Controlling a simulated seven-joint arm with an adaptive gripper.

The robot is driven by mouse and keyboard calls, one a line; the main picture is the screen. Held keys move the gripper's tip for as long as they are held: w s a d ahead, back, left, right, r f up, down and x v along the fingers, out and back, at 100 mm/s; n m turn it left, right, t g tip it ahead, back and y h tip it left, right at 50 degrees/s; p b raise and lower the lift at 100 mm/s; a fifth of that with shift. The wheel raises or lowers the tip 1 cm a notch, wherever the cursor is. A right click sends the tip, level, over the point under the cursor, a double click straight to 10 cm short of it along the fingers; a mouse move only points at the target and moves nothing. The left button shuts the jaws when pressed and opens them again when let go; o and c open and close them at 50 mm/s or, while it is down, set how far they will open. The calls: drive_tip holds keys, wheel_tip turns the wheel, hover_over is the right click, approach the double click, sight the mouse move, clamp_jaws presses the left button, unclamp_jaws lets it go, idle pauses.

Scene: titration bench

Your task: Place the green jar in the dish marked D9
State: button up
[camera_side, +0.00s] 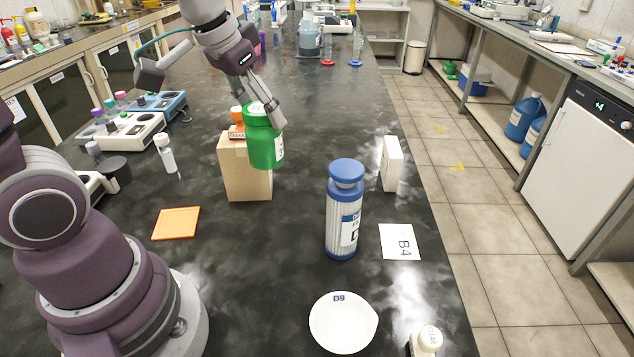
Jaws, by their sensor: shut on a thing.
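The green jar (262,143) has a green lid and a white label at its right side. My gripper (263,110) is shut on the jar near its top and holds it up, slightly tilted, in front of a cardboard box in the picture. The fingers hide part of the jar's upper right side. The white round dish (343,325) marked D9 sits near the front of the black bench, below and right of the jar in the picture. The dish looks empty.
A tall blue-and-white bottle (344,212) stands between jar and dish, toward the right. Beside it are a B4 card (400,241) and a white box (391,163). A cardboard box (246,180), an orange mat (176,223) and a small white-capped bottle (426,341) are also there.

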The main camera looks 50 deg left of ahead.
wheel_tip(320, 180, up, 4)
drive_tip(key=shift+r, duration=0.25)
drive_tip(key=shift+w+d+r+m, duration=0.15)
drive_tip(key=shift+d+m, duration=0.15)
drive_tip(key=shift+d, duration=0.3)
drive_tip(key=s+d+m+g+h, duration=0.15)
drive_tip(key=d+m, duration=0.35)
drive_tip(key=d, duration=0.5)
drive_tip(key=s+d+m+h, duration=0.25)
drive_tip(key=d+m, duration=0.25)
drive_tip(key=d, duration=0.4)
wheel_tip(320, 180, down, 19)
drive_tip(key=shift+s+f, duration=0.1)
drive_tip(key=shift+s, duration=0.05)
drive_tip(key=o, duration=1.2)
drive_tip(key=shift+o, duration=0.2)
